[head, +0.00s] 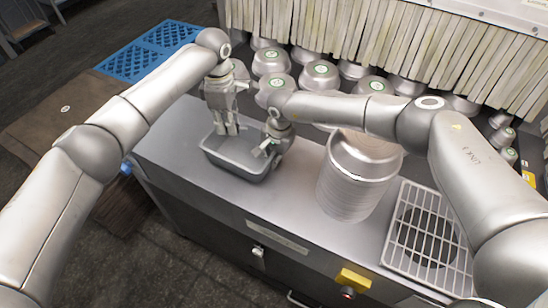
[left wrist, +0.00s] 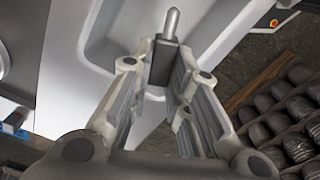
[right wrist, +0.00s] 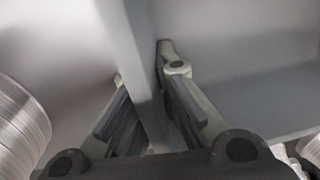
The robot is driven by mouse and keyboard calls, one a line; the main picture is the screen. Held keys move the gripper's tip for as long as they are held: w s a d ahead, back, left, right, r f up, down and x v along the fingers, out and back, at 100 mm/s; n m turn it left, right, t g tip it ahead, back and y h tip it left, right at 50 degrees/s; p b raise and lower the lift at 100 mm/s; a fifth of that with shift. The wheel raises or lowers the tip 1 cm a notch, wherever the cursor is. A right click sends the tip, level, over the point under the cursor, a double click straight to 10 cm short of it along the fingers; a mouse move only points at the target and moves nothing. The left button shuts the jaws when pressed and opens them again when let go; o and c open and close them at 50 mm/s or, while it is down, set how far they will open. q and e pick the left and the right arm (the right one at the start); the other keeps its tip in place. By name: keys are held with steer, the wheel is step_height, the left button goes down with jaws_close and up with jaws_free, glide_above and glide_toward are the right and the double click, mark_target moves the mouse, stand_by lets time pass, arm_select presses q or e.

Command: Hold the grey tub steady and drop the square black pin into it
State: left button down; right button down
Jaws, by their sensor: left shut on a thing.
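The grey tub (head: 262,172) stands upright on the metal worktop, left of the middle in the head view. My left gripper (head: 228,130) points down over the tub's far left part. In the left wrist view it is shut on the square black pin (left wrist: 161,66), which has a silver round tip, and holds it between its fingertips (left wrist: 163,48). In the head view the pin is hard to make out. My right gripper (head: 266,150) is at the tub's right end. In the right wrist view the tub's wall (right wrist: 142,60) runs between its fingers; whether they press it is unclear.
A tall stack of metal pans (head: 352,178) stands right of the tub. A white wire grate (head: 398,240) lies at the worktop's right. Several domed metal pots (head: 320,75) stand behind, below a strip curtain (head: 370,40). The worktop before the tub is clear.

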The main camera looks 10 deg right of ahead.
arm_select(q)
steer(key=c, duration=1.3)
jaws_free()
step_height(320, 180, up, 12)
